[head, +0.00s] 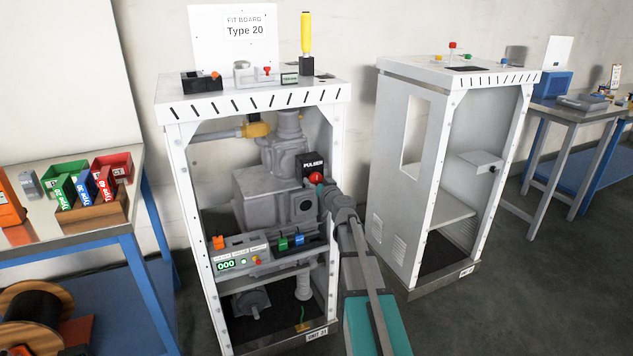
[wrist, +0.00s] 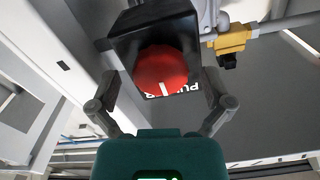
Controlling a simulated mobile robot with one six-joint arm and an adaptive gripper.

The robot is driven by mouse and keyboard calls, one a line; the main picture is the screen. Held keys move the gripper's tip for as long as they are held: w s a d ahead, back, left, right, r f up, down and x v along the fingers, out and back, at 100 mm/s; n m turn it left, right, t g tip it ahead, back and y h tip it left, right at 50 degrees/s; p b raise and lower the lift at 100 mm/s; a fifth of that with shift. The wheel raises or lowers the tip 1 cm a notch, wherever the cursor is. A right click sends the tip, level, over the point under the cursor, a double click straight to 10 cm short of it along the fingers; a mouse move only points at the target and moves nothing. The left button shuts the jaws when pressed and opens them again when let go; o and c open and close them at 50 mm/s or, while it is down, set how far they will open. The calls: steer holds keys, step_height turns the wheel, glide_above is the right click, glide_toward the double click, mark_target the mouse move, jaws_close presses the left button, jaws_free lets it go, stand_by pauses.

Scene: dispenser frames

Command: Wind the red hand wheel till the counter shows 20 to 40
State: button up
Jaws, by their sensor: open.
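The red hand wheel (head: 316,178) sits on the black box marked PULSER (head: 312,161), inside the left frame. In the wrist view the round red wheel (wrist: 160,68) faces me, with a white mark near its lower edge. My gripper (head: 321,187) is at the wheel in the head view. In the wrist view my gripper (wrist: 162,92) is open, one finger to each side of the wheel, with gaps showing. Whether the tips reach the wheel's depth I cannot tell. The counter (head: 226,265) on the lower front panel reads 000 in green.
The left frame's white posts (head: 190,220) stand around the opening. Grey machinery (head: 265,195) fills the inside, with a yellow fitting (wrist: 232,40) near the wheel. A second, emptier cabinet (head: 395,160) stands right. A bench with coloured bins (head: 113,165) is left.

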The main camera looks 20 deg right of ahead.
steer(key=shift+w, duration=0.2)
steer(key=shift+c, duration=0.3)
steer(key=c, duration=1.1)
